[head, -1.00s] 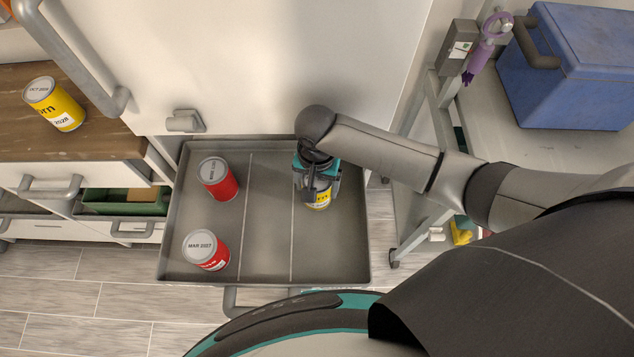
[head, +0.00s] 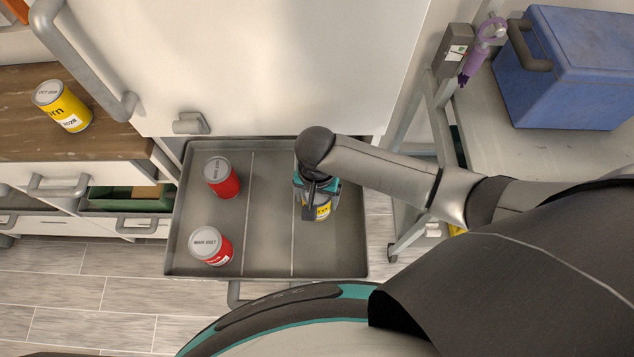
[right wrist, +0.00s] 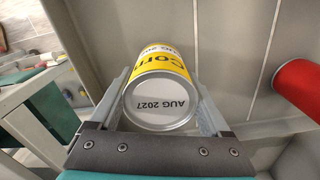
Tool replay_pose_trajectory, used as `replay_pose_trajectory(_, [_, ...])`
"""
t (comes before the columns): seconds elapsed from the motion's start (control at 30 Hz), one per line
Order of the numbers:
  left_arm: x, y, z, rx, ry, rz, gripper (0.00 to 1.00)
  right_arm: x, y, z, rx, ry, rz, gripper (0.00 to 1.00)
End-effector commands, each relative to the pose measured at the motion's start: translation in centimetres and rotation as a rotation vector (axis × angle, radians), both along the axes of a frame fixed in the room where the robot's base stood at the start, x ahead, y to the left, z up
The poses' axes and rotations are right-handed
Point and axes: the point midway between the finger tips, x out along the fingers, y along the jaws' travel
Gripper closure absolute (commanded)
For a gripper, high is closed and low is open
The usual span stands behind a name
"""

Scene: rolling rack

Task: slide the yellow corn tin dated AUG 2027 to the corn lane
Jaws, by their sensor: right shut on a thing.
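The yellow corn tin (head: 322,212) is in the right-hand lane of the grey rack tray (head: 350,262), close to the lane line. In the right wrist view the tin (right wrist: 160,80) shows its lid reading AUG 2027 and a "Corn" label. My right gripper (head: 317,196) reaches down over it from above, with a finger on each side, shut on it. The gripper hides part of the tin in the head view. Two red tins stand in the left-hand lane: one at the back (head: 228,186), one marked MAR 2027 at the front (head: 218,256). My left gripper is out of view.
Another yellow corn tin (head: 70,112) stands on the wooden counter (head: 30,145) at left. The middle lane (head: 270,210) is empty. A white panel with a handle (head: 190,124) rises behind the tray. A cart with a blue box (head: 565,80) stands at right.

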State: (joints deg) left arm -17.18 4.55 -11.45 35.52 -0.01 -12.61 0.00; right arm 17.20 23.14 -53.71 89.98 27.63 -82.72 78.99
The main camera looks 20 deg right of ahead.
Motion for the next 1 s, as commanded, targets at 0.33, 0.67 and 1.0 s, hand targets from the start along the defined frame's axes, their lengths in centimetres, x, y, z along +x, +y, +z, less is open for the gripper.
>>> replay_pose_trajectory(0.33, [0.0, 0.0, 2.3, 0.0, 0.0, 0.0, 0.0, -2.7, 0.9, 0.2, 0.002, 0.001, 0.0, 1.0])
replay_pose_trajectory(0.67, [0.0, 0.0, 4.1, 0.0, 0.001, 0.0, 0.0, -5.2, 1.6, 0.2, 0.002, 0.003, 0.0, 1.0])
replay_pose_trajectory(1.0, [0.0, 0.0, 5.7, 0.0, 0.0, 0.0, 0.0, -7.8, 2.3, 0.2, 0.002, 0.003, 0.001, 1.0])
